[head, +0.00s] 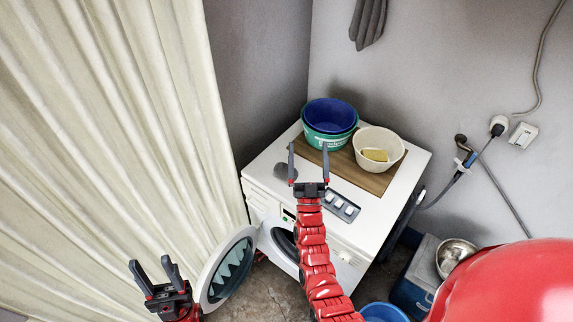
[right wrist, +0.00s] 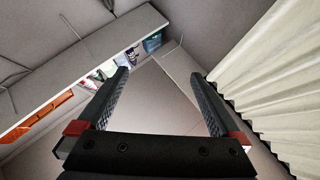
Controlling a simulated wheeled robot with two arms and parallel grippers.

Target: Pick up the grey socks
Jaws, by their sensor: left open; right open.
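A small dark grey bundle (head: 283,172), which looks like the grey socks, lies on the left part of the white washing machine top (head: 262,168). My right gripper (head: 308,148) is open and empty above the machine top. In the head view its left finger overlaps the bundle's right edge; I cannot tell the height between them. In the right wrist view the right gripper (right wrist: 158,75) has its fingers wide apart with nothing between them, and the socks do not show there. My left gripper (head: 150,262) is open and empty at the lower left, by the curtain and the open machine door.
A blue basin in a green one (head: 327,142) and a cream bowl (head: 367,158) with a yellow sponge (head: 375,155) stand on a wooden board (head: 376,183). The round machine door (head: 207,283) hangs open. A cream curtain (head: 110,120) fills the left. Grey cloth (head: 368,22) hangs above.

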